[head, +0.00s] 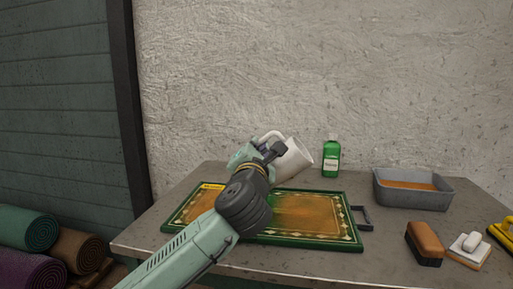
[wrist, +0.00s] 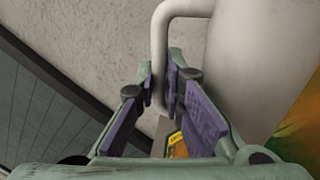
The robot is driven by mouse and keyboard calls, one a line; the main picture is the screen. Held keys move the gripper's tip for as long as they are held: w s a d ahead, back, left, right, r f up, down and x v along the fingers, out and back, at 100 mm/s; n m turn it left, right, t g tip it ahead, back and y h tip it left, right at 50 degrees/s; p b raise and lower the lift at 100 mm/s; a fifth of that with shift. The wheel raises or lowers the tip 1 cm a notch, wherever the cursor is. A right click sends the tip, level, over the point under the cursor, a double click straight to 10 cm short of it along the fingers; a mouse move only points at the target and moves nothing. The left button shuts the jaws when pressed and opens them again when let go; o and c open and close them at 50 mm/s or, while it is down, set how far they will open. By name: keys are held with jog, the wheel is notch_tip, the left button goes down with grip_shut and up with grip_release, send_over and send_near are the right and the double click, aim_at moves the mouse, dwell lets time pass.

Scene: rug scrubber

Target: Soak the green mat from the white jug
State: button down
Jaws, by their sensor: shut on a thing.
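The white jug (head: 291,160) is tilted, its mouth toward the right, above the back part of the green mat (head: 256,240). My gripper (head: 267,151) is shut on the jug's handle. In the wrist view my gripper (wrist: 164,88) has its purple pads on either side of the handle (wrist: 160,45), with the jug's body (wrist: 262,65) at the right. The green mat lies flat on the table, with a patterned border and a brown-orange stained middle. My arm hides part of its left and front. I cannot see any water leaving the jug.
The grey table (head: 380,262) also holds a green bottle (head: 331,158), a grey tub (head: 412,190) of orange-brown liquid, a brush (head: 424,243), a white block on a pad (head: 470,247) and a yellow thing (head: 502,232). Rolled rugs (head: 38,229) lie at the left.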

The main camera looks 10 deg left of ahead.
jog(key=shift+r, duration=0.1)
jog(key=shift+d+m, duration=0.15)
jog(key=shift+m, duration=0.65)
jog(key=shift+d, duration=0.1)
jog(key=shift+d+m, duration=0.15)
jog(key=shift+m, duration=0.35)
jog(key=n, duration=0.4)
jog(key=a+f+n, duration=0.1)
jog(key=n, duration=0.1)
jog(key=shift+y+p, duration=0.3)
jog(key=f+n, duration=0.1)
jog(key=n, duration=0.1)
jog(key=d+f+n+g+b, duration=0.1)
jog(key=n, duration=0.1)
dwell(0.4)
